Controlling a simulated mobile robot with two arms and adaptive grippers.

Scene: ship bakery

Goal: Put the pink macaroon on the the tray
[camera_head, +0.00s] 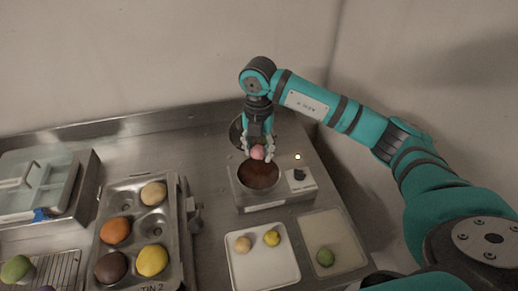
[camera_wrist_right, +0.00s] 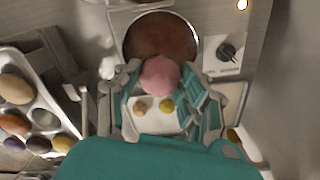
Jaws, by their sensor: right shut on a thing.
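The pink macaroon (camera_head: 257,152) is held between the fingers of my right gripper (camera_head: 258,142), above the back rim of a round pot of brown filling. It also shows in the wrist view (camera_wrist_right: 159,76), with the right gripper's fingers (camera_wrist_right: 160,90) on both sides of it. A white tray (camera_head: 262,280) at the front centre holds a beige and a yellow macaroon. A second pale tray (camera_head: 345,240) to its right holds a green one. I cannot tell which tray is meant. My left gripper does not show.
The brown pot (camera_head: 259,176) sits on a unit with a black knob (camera_head: 299,174). A metal tin (camera_head: 125,190) with several coloured rounds stands on the left. A lidded box (camera_head: 40,185) and a wire rack (camera_head: 60,268) are further left. The counter behind the tin is clear.

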